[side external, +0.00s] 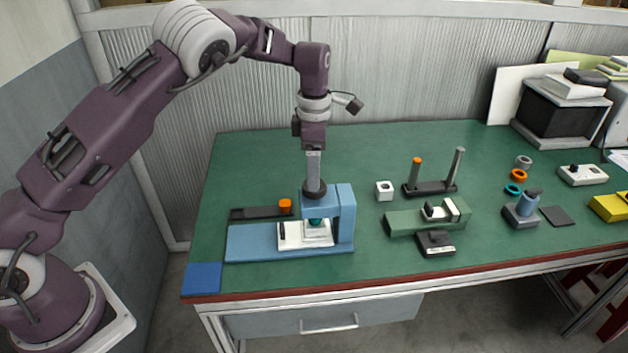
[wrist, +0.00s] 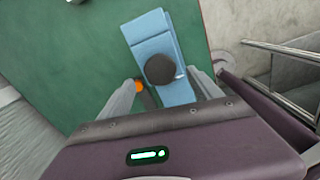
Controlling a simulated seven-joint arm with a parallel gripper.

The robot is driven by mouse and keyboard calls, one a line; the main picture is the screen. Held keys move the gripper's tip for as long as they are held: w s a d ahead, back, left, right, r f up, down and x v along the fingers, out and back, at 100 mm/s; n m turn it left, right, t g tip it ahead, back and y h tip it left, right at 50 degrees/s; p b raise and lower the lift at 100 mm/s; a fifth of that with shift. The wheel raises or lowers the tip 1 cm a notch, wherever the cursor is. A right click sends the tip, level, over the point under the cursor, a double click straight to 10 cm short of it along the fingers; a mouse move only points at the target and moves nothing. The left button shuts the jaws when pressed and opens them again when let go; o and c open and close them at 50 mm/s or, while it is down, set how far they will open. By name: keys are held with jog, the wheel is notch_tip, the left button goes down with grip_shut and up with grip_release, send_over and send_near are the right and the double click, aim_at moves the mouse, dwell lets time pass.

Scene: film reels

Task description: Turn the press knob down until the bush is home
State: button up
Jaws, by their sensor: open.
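The blue press (side external: 343,215) stands at the left part of the bench, with its dark round knob (side external: 314,191) on top. A teal piece, perhaps the bush (side external: 316,222), shows under the press head above a white block (side external: 292,237); how far it is seated I cannot tell. My gripper (side external: 314,178) points straight down at the knob. In the wrist view the knob (wrist: 160,69) lies between and slightly beyond the tips of my open gripper (wrist: 164,80), with a gap on both sides. Whether the tips are level with the knob is unclear.
A dark bar with an orange piece (side external: 285,206) lies behind the press. To the right are a white cube (side external: 384,190), a two-post stand (side external: 432,187), a green fixture (side external: 408,221) and a small blue device (side external: 527,205). The bench's front-left area is clear besides a blue patch (side external: 202,277).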

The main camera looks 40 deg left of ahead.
aim_at(322, 192)
notch_tip(322, 192, down, 4)
jog(key=shift+f, duration=0.1)
jog(key=c, duration=1.4)
jog(key=shift+o, duration=0.2)
